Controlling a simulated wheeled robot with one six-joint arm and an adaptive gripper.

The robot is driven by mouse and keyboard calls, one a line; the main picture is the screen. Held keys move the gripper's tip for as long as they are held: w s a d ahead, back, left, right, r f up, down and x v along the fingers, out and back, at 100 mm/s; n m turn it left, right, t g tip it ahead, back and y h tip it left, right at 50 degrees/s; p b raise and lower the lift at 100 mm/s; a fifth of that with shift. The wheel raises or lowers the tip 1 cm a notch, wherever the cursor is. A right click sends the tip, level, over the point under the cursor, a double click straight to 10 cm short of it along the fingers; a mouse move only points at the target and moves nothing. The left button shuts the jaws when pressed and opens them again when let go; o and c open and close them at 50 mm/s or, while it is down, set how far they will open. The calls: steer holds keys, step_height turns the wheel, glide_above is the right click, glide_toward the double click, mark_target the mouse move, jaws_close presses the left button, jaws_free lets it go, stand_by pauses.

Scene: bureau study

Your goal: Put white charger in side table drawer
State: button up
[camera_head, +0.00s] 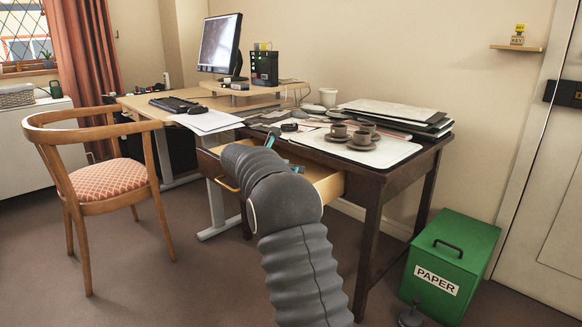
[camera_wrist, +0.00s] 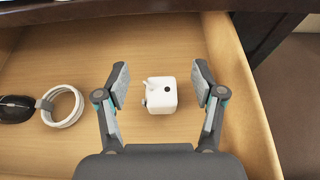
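The white charger (camera_wrist: 160,98) is a small white block with a dark round spot, seen in the wrist view on the wooden floor of an open drawer (camera_wrist: 235,85). My gripper (camera_wrist: 161,82) is open, with one finger on each side of the charger and a visible gap on both sides. The open drawer also shows in the head view (camera_head: 328,186) under the dark wooden table (camera_head: 372,182). In the head view my arm hides the charger and most of my gripper.
A coiled white cable (camera_wrist: 62,107) and a black object (camera_wrist: 16,108) lie at the drawer's left. Brown cups (camera_head: 361,137) stand on the table above. A green paper bin (camera_head: 450,262) stands right of the table, and a wooden chair (camera_head: 101,181) stands left.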

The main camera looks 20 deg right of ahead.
steer(key=shift+f, duration=0.15)
steer(key=shift+r, duration=0.25)
steer(key=v, duration=0.8)
steer(key=r+p+v, duration=0.1)
steer(key=v, duration=0.3)
steer(key=s+a+m+y, duration=0.3)
steer(key=s+m+y, duration=0.5)
steer(key=s, duration=1.6)
steer(key=s+a+f+m+y, duration=0.1)
steer(key=s+a+f+m, duration=0.2)
steer(key=s, duration=0.4)
steer(key=s+a+f+m+y, duration=0.2)
steer(key=s+f+m, duration=0.1)
steer(key=s+m, duration=0.3)
steer(key=s+a+f+m+t+y, duration=0.1)
steer(key=s+a+f+m, duration=0.2)
steer(key=s, duration=0.6)
steer(key=shift+s+a+f+m+y, duration=0.2)
steer(key=shift+a+m+y, duration=0.2)
steer(key=shift+m, duration=0.6)
